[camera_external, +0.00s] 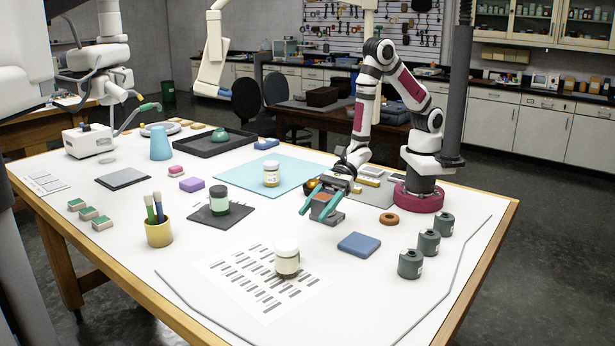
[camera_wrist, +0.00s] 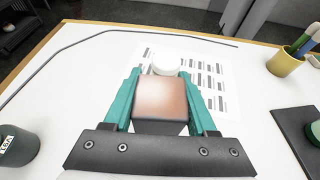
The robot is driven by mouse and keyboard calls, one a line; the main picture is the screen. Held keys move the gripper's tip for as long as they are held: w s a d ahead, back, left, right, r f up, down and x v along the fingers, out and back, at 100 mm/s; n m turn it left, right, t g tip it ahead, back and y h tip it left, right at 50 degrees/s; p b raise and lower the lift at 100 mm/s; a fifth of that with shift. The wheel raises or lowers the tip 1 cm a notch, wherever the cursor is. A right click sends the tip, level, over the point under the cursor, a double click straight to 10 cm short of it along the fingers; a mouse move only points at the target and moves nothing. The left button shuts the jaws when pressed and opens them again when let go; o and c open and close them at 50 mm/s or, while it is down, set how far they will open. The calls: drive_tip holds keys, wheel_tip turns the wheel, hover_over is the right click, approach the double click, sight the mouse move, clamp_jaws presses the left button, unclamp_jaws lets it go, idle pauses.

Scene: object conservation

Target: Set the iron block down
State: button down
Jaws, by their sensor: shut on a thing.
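The block, which I take to be the iron block (camera_wrist: 161,98), has a shiny pinkish-brown face in the wrist view and a dark lower side. It also shows small in the external view (camera_external: 325,211), with grey sides. My gripper (camera_external: 318,208) has teal fingers shut on the block, one on each side; they also show in the wrist view (camera_wrist: 160,78). The block is low over the white table, to the left of my arm's base. I cannot tell whether its underside touches the table.
A blue pad (camera_external: 359,244) lies in front and to the right. A white-lidded jar (camera_external: 287,258) stands on a printed sheet (camera_external: 246,290). A green jar (camera_external: 219,199) is left. White tabletop between is clear.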

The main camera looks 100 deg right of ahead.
drive_tip(key=w+d, duration=0.5)
drive_tip(key=w, duration=0.6)
drive_tip(key=w+d, duration=0.5)
drive_tip(key=w, duration=0.5)
hover_over(229, 264)
wheel_tip(229, 264, down, 6)
drive_tip(key=shift+d+f, duration=0.15)
drive_tip(key=shift+f, duration=0.05)
drive_tip(key=shift+a+f, duration=0.2)
drive_tip(key=shift+f, duration=1.95)
drive_tip(key=shift+c, duration=1)
unclamp_jaws()
drive_tip(key=shift+f, duration=0.15)
